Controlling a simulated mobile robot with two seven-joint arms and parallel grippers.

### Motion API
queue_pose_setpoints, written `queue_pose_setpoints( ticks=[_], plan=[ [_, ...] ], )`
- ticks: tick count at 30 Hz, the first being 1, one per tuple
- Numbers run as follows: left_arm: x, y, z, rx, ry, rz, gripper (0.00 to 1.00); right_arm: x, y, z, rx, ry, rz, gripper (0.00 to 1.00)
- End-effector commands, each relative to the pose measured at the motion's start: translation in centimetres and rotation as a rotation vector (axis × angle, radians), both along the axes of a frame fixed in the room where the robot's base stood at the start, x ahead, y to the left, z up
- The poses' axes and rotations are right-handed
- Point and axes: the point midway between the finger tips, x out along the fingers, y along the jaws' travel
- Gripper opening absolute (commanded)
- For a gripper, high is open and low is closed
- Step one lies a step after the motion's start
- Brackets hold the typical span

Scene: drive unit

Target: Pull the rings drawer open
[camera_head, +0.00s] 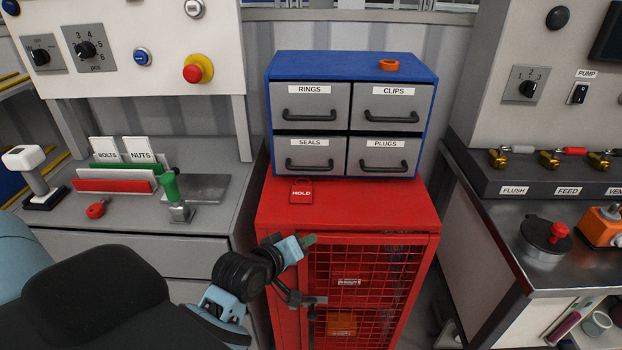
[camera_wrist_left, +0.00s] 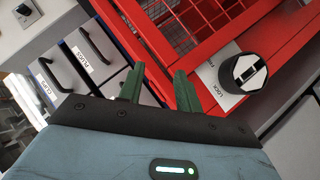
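The rings drawer (camera_head: 309,99) is the top left one of four grey drawers in a blue cabinet (camera_head: 350,65). It looks shut, with a black bar handle (camera_head: 309,117) below its RINGS label. My left gripper (camera_head: 308,241) is below the drawers, in front of the red mesh locker's upper part, apart from the handle. In the left wrist view its two green fingers (camera_wrist_left: 159,72) are apart with nothing between them. That view shows the PLUGS drawer (camera_wrist_left: 98,72) and the CLIPS drawer (camera_wrist_left: 52,72); the rings drawer is not recognisable there. My right gripper is not in view.
The blue cabinet stands on the red locker (camera_head: 349,209), with a HOLD tag (camera_head: 301,190) at its top front edge. An orange ring (camera_head: 389,64) lies on the cabinet. A lock knob (camera_wrist_left: 244,72) is near my gripper. Benches stand left and right.

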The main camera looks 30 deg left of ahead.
Motion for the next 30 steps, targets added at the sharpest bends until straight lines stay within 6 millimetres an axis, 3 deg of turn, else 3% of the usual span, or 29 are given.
queue_pose_setpoints(
  ticks=[1, 6, 9, 12, 16, 23, 30],
  plan=[
    [2.6, 1.1, 2.9, -0.08, -0.101, 0.05, 0.34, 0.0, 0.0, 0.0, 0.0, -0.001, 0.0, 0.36],
    [8.1, 4.6, 11.5, -0.347, -0.391, 0.174, 0.34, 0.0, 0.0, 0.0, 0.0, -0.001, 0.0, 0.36],
    [9.7, 6.3, 15.5, -0.476, -0.521, 0.212, 0.34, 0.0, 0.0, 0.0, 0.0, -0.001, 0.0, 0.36],
    [10.5, 7.4, 18.1, -0.561, -0.604, 0.232, 0.34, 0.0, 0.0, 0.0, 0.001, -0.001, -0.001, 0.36],
    [10.9, 8.0, 19.4, -0.61, -0.649, 0.241, 0.34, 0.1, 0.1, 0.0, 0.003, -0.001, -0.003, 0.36],
    [11.3, 8.1, 19.6, -0.613, -0.653, 0.242, 0.34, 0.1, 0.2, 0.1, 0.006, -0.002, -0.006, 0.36],
    [14.0, 8.6, 20.2, -0.611, -0.653, 0.241, 0.34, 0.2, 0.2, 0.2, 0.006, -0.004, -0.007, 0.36]
  ],
)
